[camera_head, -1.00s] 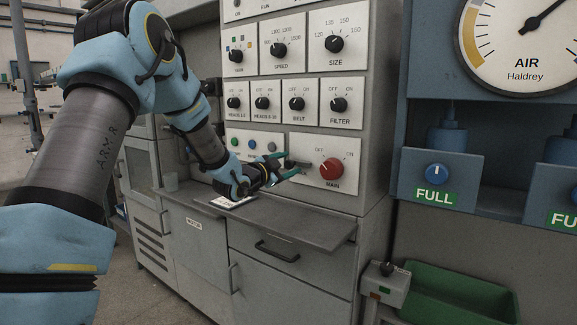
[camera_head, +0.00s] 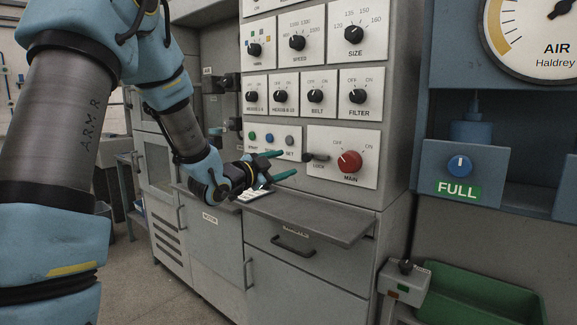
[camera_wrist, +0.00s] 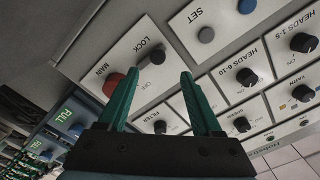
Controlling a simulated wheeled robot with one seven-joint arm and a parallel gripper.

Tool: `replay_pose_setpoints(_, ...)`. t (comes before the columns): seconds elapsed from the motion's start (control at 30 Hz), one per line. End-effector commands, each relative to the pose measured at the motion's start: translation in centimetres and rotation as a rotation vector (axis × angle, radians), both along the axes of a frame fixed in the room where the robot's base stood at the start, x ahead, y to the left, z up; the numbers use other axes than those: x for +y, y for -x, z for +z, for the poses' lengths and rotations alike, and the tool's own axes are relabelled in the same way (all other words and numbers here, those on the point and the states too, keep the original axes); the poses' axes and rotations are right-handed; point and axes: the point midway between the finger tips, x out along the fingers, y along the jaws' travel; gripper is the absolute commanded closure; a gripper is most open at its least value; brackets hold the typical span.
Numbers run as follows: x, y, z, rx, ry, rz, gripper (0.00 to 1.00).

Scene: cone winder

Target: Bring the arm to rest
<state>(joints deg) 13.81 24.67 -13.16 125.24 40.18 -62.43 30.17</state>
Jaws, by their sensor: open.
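My gripper (camera_head: 283,164) is open and empty. Its two green fingers are apart, in front of the control panel and above the grey shelf (camera_head: 318,221). They point right, toward the lock knob (camera_head: 316,157) and the red main knob (camera_head: 350,161), with a gap between. In the wrist view my gripper (camera_wrist: 156,84) shows both fingers spread, with nothing between them but the panel behind. There the lock knob (camera_wrist: 157,57) shows between the fingertips, and the red main knob (camera_wrist: 112,84) is partly hidden by one finger.
Rows of black knobs such as the filter knob (camera_head: 357,96) stand above. A white card-like item (camera_head: 254,195) lies on the shelf under my gripper. A small switch box (camera_head: 404,284) and a green bin (camera_head: 478,296) are at the lower right. Floor shows at the lower left.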

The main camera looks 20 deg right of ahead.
Motion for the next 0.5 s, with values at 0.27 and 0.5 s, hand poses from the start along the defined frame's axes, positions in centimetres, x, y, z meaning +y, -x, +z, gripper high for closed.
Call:
replay_pose_setpoints(0.27,0.03,0.03,0.04,0.0,0.001,-0.001,0.34)
replay_pose_setpoints(0.5,0.65,-0.32,-0.17,0.022,-0.015,0.025,0.34)
